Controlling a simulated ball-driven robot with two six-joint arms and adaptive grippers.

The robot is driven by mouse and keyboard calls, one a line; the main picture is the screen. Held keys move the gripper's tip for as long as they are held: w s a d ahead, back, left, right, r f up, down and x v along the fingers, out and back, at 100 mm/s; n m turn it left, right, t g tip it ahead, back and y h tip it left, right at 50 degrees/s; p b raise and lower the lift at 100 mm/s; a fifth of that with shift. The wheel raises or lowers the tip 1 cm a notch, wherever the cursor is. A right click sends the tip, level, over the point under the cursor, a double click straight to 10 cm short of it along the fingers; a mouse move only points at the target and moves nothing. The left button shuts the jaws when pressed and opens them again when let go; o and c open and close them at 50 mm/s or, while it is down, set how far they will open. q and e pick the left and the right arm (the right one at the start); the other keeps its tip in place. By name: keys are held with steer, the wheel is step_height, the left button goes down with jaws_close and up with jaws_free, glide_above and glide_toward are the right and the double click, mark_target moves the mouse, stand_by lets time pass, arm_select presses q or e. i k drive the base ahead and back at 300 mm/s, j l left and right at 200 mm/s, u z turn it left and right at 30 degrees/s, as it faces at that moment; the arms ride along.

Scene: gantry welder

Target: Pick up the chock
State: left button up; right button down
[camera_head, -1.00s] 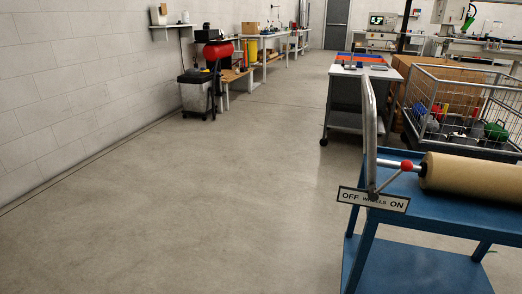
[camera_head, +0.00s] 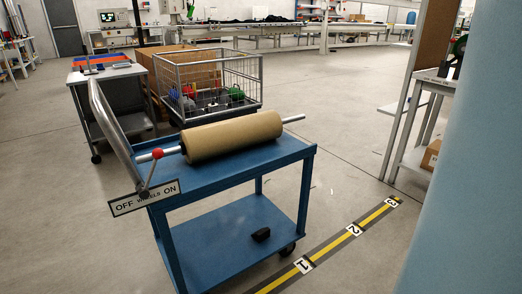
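A small black block (camera_head: 261,235), which looks like the chock, lies on the lower shelf of a blue cart (camera_head: 222,240). It sits toward the shelf's right end, close to the edge above a caster. Nothing is touching it from above, and the space between the shelves is open on the near side. Neither of my grippers shows in the head view.
The cart's top carries a tan roll (camera_head: 232,136) on a metal shaft. A numbered yellow-black floor strip (camera_head: 352,230) runs to the right. A wire cage (camera_head: 213,85) stands behind.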

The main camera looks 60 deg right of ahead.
mark_target(261, 234)
steer(key=z, duration=1.8)
